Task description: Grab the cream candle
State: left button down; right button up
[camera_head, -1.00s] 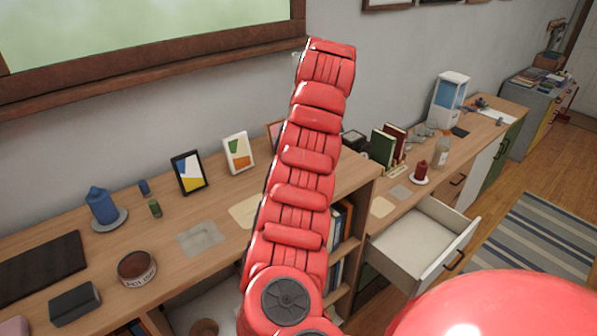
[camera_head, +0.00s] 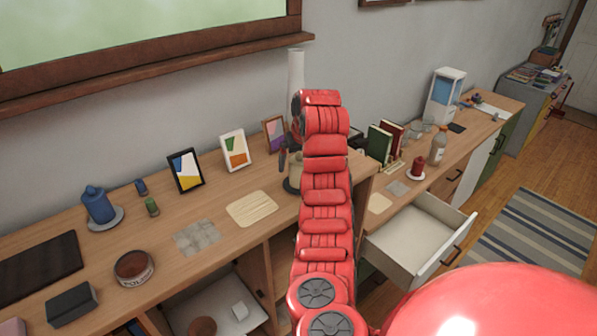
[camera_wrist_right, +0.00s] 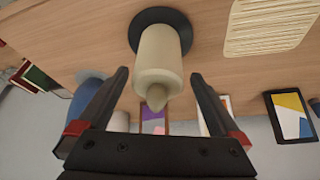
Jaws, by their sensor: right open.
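The cream candle (camera_wrist_right: 160,62) stands on a dark round plate (camera_wrist_right: 183,27) on the wooden cabinet top. In the head view the candle (camera_head: 295,172) is partly hidden behind my right arm. My right gripper (camera_wrist_right: 160,76) is open and empty. In the wrist view its two dark fingers point towards the candle, one on each side in the picture, and I see no contact. In the head view the right gripper (camera_head: 286,156) is mostly hidden by the arm, close to the candle. My left gripper is not in view.
Picture frames (camera_head: 234,151) stand left of the candle, with a flat woven mat (camera_head: 252,208) in front. A blue candle (camera_head: 98,205) stands far left. On the right are books (camera_head: 381,142), a red candle (camera_head: 418,165) and an open drawer (camera_head: 416,236).

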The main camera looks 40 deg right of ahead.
aim_at(297, 170)
jog(key=shift+w+d+f, duration=0.1)
jog(key=shift+d+f, duration=0.05)
jog(key=shift+f, duration=0.4)
jog(key=shift+d+f, duration=0.15)
jog(key=shift+f, duration=0.4)
jog(key=shift+p+x, duration=0.6)
jog(key=shift+x, duration=0.45)
jog(key=shift+a, duration=0.1)
grip_shut()
